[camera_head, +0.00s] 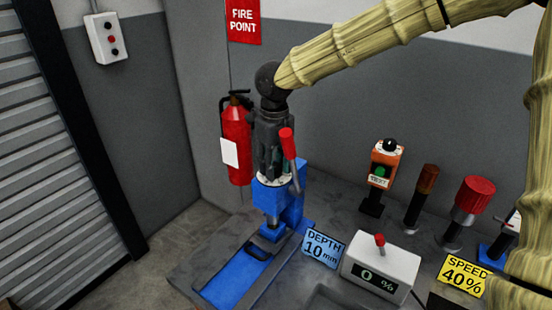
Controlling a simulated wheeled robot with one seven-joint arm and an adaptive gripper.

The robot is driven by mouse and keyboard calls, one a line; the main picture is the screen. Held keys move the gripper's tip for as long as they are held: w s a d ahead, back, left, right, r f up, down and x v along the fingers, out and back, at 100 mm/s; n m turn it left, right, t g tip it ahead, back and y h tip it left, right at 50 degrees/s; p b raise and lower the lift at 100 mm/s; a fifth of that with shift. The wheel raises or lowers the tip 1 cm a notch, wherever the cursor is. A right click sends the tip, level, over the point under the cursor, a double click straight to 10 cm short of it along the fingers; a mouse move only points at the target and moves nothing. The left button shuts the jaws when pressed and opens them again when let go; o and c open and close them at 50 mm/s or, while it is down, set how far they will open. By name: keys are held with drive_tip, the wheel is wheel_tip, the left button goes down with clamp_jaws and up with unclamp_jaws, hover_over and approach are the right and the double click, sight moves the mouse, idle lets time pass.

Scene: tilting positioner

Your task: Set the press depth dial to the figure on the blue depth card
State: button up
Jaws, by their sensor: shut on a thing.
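The blue press (293,207) stands on a grey base, with a red-knobbed lever (288,143) on its right side. My gripper (268,175) points down at the press top and is shut there. A pale dial (288,178) shows partly beneath it; the gripper hides most of the dial and its setting cannot be read. The blue depth card (323,247) leans at the press's right and reads "DEPTH 10 mm".
A white box (381,265) with a red lever reads "0 %". A yellow card (464,274) reads "SPEED 40%". An orange test box (386,161), a brown-topped post (421,196) and a red knob (474,194) stand to the right. A fire extinguisher (237,138) hangs behind the press.

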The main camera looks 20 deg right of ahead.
drive_tip(key=n+p, duration=0.1)
drive_tip(key=p, duration=0.1)
drive_tip(key=n+p, duration=0.2)
drive_tip(key=p, duration=0.1)
drive_tip(key=n+p, duration=0.2)
drive_tip(key=shift+r, duration=0.3)
drive_tip(key=n+p, duration=0.3)
drive_tip(key=p, duration=0.1)
drive_tip(key=shift+w+f+n, duration=0.1)
drive_tip(key=shift+f+n, duration=0.05)
drive_tip(key=shift+n, duration=0.25)
drive_tip(key=shift+f+n+p, duration=0.15)
drive_tip(key=shift+n+p, duration=0.35)
drive_tip(key=shift+p, duration=0.1)
drive_tip(key=o, duration=0.7)
drive_tip(key=shift+f, duration=0.1)
drive_tip(key=o, duration=0.3)
drive_tip(key=shift+w+a, duration=0.1)
drive_tip(key=shift+w, duration=0.1)
wheel_tip(320, 180, up, 12)
